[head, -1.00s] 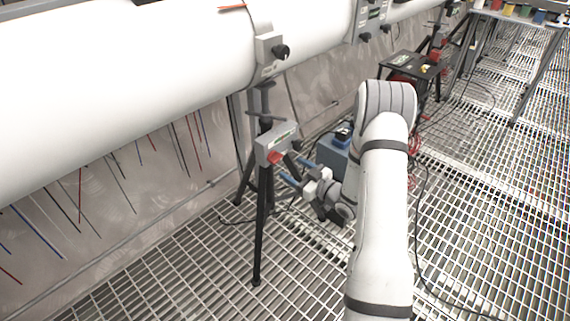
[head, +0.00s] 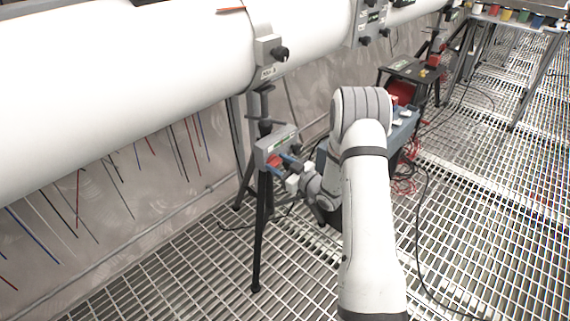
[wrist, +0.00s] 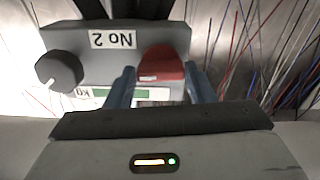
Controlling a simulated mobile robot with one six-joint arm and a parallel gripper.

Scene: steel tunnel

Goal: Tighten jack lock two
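The jack head is a grey box (head: 279,139) on a black tripod under the white pipe. In the wrist view the box (wrist: 70,45) carries an upside-down "No 2" label. Its red lock (wrist: 161,66) sticks out between the two blue fingers of my gripper (wrist: 159,70), one finger on each side. The fingers look open, with a narrow gap at each side of the lock. In the head view my gripper (head: 284,164) is at the front of the box, and the fingers partly cover the red lock (head: 273,161).
A black knob (wrist: 59,71) and a green display (wrist: 138,93) are on the same box. The white pipe (head: 120,80) runs above. A blue box (head: 403,128) and red cables (head: 403,182) are behind my arm. The grating floor in front is clear.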

